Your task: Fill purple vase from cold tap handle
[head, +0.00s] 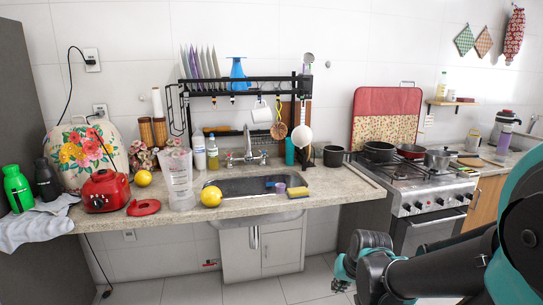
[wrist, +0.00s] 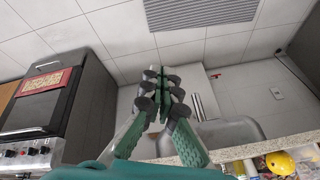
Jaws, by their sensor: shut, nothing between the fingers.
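A small purple vessel (head: 280,187), likely the vase, stands at the right side of the sink (head: 235,188); its details are too small to tell. The chrome tap (head: 247,150) rises behind the sink, with a handle on its left (head: 229,158) and one on its right (head: 263,157). I cannot tell which is cold, and I see no running water. My gripper (head: 341,270) is low in front of the counter, right of the sink, apart from vase and tap. In the wrist view its fingers (wrist: 160,82) are together and empty.
A yellow sponge (head: 299,192) lies by the vessel. A lemon (head: 211,196) and a clear blender jug (head: 179,180) stand left of the sink. A rack (head: 240,86) spans above the tap. The stove (head: 430,190) stands at right. Floor in front is clear.

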